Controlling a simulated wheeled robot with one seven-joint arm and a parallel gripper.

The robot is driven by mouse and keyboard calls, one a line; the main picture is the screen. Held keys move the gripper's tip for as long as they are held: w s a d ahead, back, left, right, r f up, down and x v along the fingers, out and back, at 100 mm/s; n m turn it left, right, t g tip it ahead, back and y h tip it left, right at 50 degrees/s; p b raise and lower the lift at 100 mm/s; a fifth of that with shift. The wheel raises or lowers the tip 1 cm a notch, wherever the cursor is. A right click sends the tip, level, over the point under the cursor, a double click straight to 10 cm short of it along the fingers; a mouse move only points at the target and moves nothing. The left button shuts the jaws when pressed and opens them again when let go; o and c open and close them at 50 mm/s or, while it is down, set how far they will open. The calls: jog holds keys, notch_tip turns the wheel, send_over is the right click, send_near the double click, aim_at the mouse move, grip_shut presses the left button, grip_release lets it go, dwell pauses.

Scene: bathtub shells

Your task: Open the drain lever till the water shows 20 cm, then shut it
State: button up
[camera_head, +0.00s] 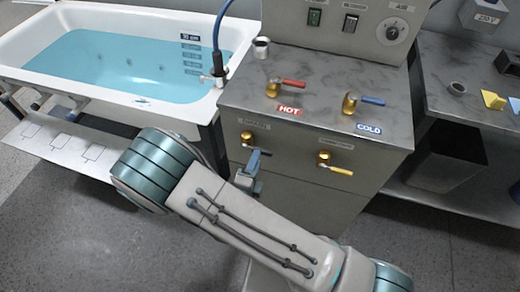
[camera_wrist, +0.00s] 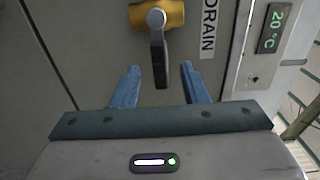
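The drain valve has a brass body (camera_wrist: 157,14) and a dark grey lever (camera_wrist: 160,62), beside a DRAIN label (camera_wrist: 209,28) in the wrist view. In the head view the valve (camera_head: 247,137) is on the left of the cabinet front. My gripper (camera_wrist: 159,68) is open. Its blue fingers stand on either side of the lever's end, with a gap on both sides. It also shows in the head view (camera_head: 252,163), just below the lever. The bathtub (camera_head: 235,35) holds blue water (camera_head: 110,65). A dark level sign (camera_head: 190,38) is on its inner wall, its digits too small to read surely.
On the cabinet top are a red HOT lever (camera_head: 292,83), a blue COLD lever (camera_head: 372,100) and a metal cup (camera_head: 261,48). A yellow-handled valve (camera_head: 325,157) is right of the drain valve. A display (camera_wrist: 273,28) reads 20 °C.

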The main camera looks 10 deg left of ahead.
aim_at(260, 149)
jog(key=w, duration=0.5)
jog(key=shift+d, duration=0.2)
jog(key=shift+s, duration=0.1)
grip_shut()
